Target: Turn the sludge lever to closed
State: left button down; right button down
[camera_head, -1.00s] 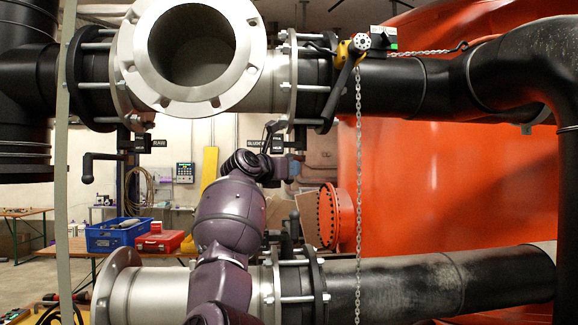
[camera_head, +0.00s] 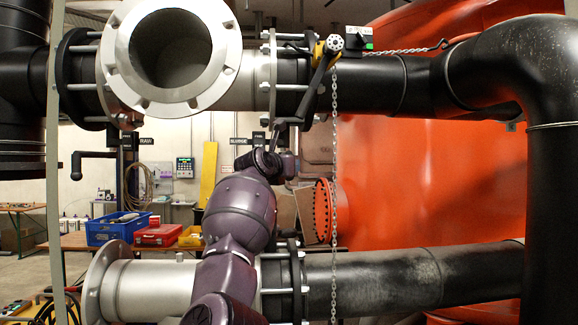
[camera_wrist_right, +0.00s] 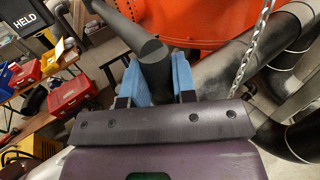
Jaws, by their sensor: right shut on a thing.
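The sludge lever shows in the right wrist view as a dark grey bar (camera_wrist_right: 153,62) between two blue finger pads. My right gripper (camera_wrist_right: 160,84) is shut on it. In the head view my purple right arm rises from the bottom centre, and its gripper (camera_head: 272,148) is at a dark valve part below the upper pipe, beside the SLUDGE sign (camera_head: 240,141). The arm and wrist hide much of the lever there, so its exact angle is hard to tell. My left gripper is in neither view.
A wide grey flange (camera_head: 170,50) and the upper black pipe (camera_head: 370,85) are above the arm. A yellow-handled valve with a hanging chain (camera_head: 334,200) is to the right. The lower pipe (camera_head: 390,280) runs behind the arm. A blue crate (camera_head: 112,230) stands on a table at left.

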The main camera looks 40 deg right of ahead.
jog(key=shift+d+f, duration=0.2)
jog(key=shift+f, duration=0.05)
